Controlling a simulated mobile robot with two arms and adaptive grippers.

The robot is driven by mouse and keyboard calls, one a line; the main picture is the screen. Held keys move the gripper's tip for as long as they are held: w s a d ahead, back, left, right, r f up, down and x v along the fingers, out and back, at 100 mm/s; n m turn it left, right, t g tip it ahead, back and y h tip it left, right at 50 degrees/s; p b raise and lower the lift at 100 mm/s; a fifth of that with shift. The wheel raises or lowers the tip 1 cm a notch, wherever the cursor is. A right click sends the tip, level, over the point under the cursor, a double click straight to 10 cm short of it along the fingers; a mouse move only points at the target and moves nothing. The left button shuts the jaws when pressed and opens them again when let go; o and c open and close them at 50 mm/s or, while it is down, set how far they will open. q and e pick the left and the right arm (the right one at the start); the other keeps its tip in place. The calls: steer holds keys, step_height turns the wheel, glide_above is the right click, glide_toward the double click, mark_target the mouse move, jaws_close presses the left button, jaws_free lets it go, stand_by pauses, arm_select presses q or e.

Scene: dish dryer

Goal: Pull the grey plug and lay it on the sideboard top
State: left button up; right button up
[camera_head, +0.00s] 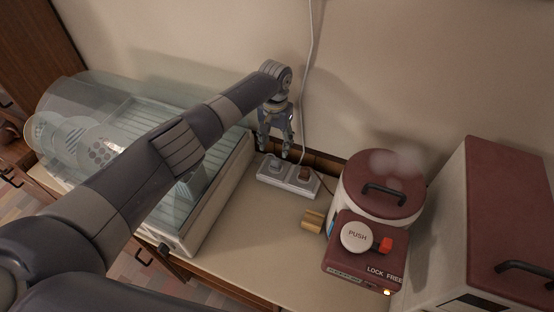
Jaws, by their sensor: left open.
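A white power strip (287,184) lies on the sideboard top (240,226) near the wall. A grey plug (273,165) sits in its left part and a brown plug (304,173) in its right part. My left gripper (274,152) points down just above the grey plug, open. Its fingertips are close to the plug, and I cannot tell whether they touch it. My right gripper is not in view.
A dish dryer (215,205) with plates stands left, under my left arm. A steaming pot-shaped appliance (380,180) with a dark red lid and a PUSH knob (356,236) stands right, beside a red-topped box (505,190). The sideboard's middle front is clear.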

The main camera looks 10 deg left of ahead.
mark_target(276, 159)
arm_select(q)
steer(key=shift+s, duration=0.15)
step_height(276, 159, down, 9)
steer(key=b, duration=0.7)
steer(key=shift+d+b, duration=0.1)
steer(key=shift+b, duration=0.3)
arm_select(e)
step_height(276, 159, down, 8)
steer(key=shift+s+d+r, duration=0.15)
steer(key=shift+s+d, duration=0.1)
arm_select(q)
steer(key=shift+p, duration=0.3)
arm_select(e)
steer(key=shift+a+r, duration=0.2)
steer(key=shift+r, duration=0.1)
arm_select(q)
jaws_close()
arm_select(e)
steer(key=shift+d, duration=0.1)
arm_select(q)
steer(key=shift+r, duration=0.15)
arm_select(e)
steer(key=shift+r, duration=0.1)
